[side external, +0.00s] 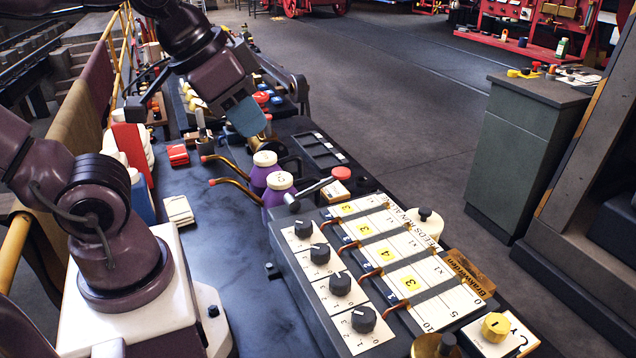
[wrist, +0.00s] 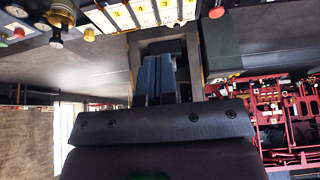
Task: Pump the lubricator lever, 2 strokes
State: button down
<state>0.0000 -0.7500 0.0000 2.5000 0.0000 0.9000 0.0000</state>
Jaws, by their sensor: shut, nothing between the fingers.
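The lubricator (side external: 318,262) is a grey box in the side view, with several black knobs and a sloping panel of numbered cards. The card panel (wrist: 150,12) is at that view's top edge; I cannot make out the lever there.
Two purple cans (side external: 278,187) with white caps and copper spouts stand just left of the lever. A black tray (side external: 318,150) lies beyond. A grey cabinet (side external: 520,150) stands right, across clear floor.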

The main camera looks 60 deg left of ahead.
jog(key=n+t+h, duration=0.3)
jog(key=n+h, duration=0.4)
jog(key=n, duration=2.7)
send_over(285, 200)
jog(key=s, duration=0.3)
notch_tip(285, 200, down, 12)
jog(key=shift+w+r, duration=0.2)
jog(key=shift+f, duration=0.1)
jog(key=shift+w+f, duration=0.45)
jog(key=shift+f, duration=0.95)
jog(key=shift+w+f, duration=0.4)
jog(key=shift+f, duration=0.95)
jog(key=shift+w+f, duration=0.45)
jog(key=shift+f, duration=0.95)
